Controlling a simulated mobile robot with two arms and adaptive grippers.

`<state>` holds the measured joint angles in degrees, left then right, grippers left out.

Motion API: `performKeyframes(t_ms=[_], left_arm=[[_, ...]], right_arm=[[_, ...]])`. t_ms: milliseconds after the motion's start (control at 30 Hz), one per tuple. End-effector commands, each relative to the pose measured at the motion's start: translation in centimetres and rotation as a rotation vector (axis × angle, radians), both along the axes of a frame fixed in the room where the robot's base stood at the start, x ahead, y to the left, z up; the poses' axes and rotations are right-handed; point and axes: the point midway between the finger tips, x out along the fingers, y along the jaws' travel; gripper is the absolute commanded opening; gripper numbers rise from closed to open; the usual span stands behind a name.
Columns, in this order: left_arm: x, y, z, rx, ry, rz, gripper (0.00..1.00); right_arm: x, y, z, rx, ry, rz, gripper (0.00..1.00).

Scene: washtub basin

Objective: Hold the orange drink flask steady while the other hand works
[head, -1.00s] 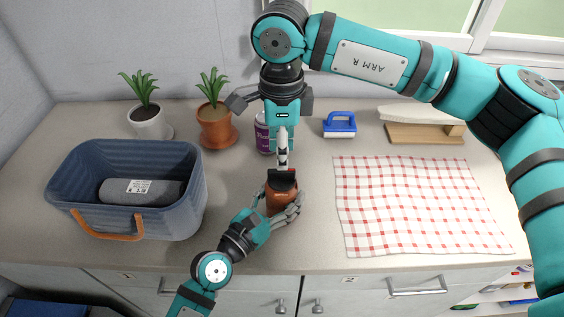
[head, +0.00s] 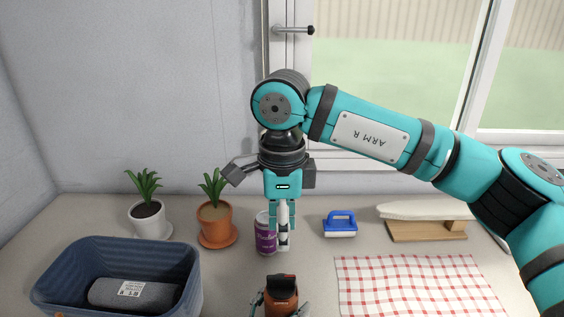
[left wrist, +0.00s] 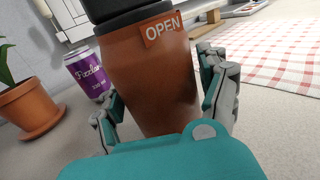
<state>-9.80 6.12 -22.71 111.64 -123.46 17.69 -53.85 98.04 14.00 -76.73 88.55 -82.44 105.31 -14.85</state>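The orange-brown flask (head: 281,302) stands upright at the bottom edge of the head view, with its black lid (head: 281,282) on. In the left wrist view the flask (left wrist: 150,85) fills the middle, with an "OPEN" tag; its top is cut off. My left gripper (left wrist: 165,95) has its fingers against both sides of the flask body; in the head view only bits of it show beside the flask. My right gripper (head: 283,245) points down just above the lid, with a gap between them. Its fingers are seen close together, so their opening is unclear.
A purple can (head: 265,235) stands right behind my right gripper. Two potted plants (head: 149,218) (head: 215,222), a blue brush (head: 340,225) and a small ironing board (head: 430,212) line the back. A blue basket (head: 60,265) is left, a checked cloth (head: 420,285) right.

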Motion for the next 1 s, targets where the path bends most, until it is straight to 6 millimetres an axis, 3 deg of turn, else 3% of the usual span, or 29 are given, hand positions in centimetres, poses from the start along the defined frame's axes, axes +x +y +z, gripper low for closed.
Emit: performKeyframes(t_ms=[467, 833, 1000], left_arm=[[-0.6, 0.6, 0.0, 0.002, -0.001, 0.001, 0.89], [-6.8, 5.3, -0.1, 0.008, 0.0, -0.004, 0.89], [-8.4, 6.6, 0.1, 0.004, -0.006, -0.004, 0.89]], right_arm=[[0.0, 0.0, 0.0, 0.0, 0.0, 0.0, 0.36], [0.0, 0.0, 0.0, 0.0, 0.0, 0.0, 0.36], [0.0, 0.0, 0.0, 0.0, 0.0, 0.0, 0.36]])
